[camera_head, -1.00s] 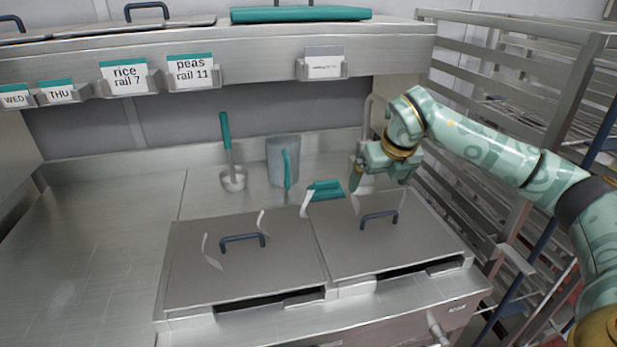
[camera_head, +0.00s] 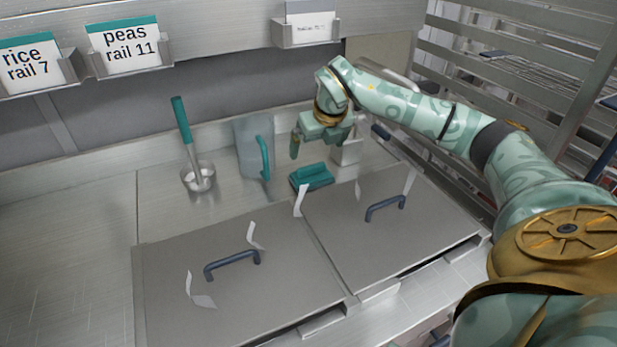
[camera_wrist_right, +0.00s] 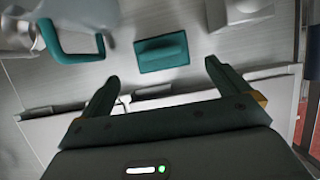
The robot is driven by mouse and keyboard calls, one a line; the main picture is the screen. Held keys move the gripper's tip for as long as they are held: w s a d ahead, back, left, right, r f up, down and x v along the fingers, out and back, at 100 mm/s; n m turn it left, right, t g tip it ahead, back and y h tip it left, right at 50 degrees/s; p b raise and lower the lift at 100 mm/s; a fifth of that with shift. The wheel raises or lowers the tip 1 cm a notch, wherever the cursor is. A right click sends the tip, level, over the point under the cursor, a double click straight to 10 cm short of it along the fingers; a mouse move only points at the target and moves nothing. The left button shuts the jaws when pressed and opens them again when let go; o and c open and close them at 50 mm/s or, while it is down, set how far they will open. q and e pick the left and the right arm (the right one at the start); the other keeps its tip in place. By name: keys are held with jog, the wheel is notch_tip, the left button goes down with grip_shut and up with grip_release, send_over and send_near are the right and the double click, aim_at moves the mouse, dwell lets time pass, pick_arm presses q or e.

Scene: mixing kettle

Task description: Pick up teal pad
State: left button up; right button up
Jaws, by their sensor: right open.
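The teal pad (camera_head: 311,177) lies on the steel counter behind the lidded kettle, with a raised grip on its top. In the right wrist view the pad (camera_wrist_right: 161,52) lies beyond the fingertips, roughly centred between them. My right gripper (camera_head: 313,148) is open and empty, pointing down above and behind the pad in the head view. Its two dark fingers (camera_wrist_right: 160,72) stand wide apart in the wrist view and do not touch the pad. My left gripper is in neither view.
A clear jug with a teal handle (camera_head: 255,148) stands left of the pad. Two grey lids (camera_head: 235,290) with dark handles lie in front. A steel rack (camera_head: 520,60) bounds the right. The left counter is clear.

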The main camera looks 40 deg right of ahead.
aim_at(312, 166)
jog(key=b+x, duration=0.1)
jog(key=x, duration=0.3)
jog(key=shift+w+f, duration=0.15)
jog(key=shift+f, duration=0.2)
jog(key=b+x, duration=0.1)
jog(key=x, duration=0.3)
jog(key=shift+f+b, duration=0.4)
jog(key=shift+f, duration=0.05)
jog(key=shift+w+f, duration=0.1)
jog(key=shift+f, duration=0.1)
jog(key=shift+r, duration=0.15)
jog(key=c, duration=0.7)
